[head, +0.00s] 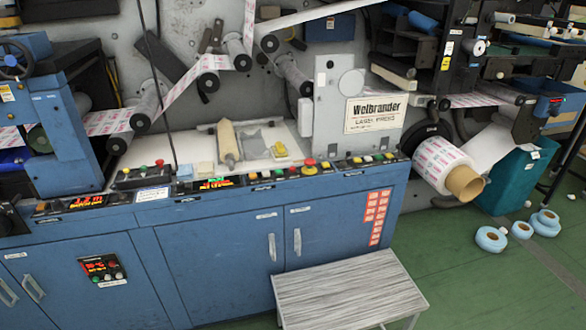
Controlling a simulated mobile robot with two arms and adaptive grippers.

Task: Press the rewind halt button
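A row of control buttons runs along the front top edge of the blue machine cabinet (215,245). Another box with a red button (159,163) and green ones stands at the left. The labels are too small to read, so I cannot tell which is the rewind halt button. A printed roll on a brown core (440,165) is at the right end. Neither gripper is in view.
A grey step stool (348,290) stands on the green floor against the cabinet front. Blue tape rolls (490,239) lie on the floor at right, near a teal bin (510,180).

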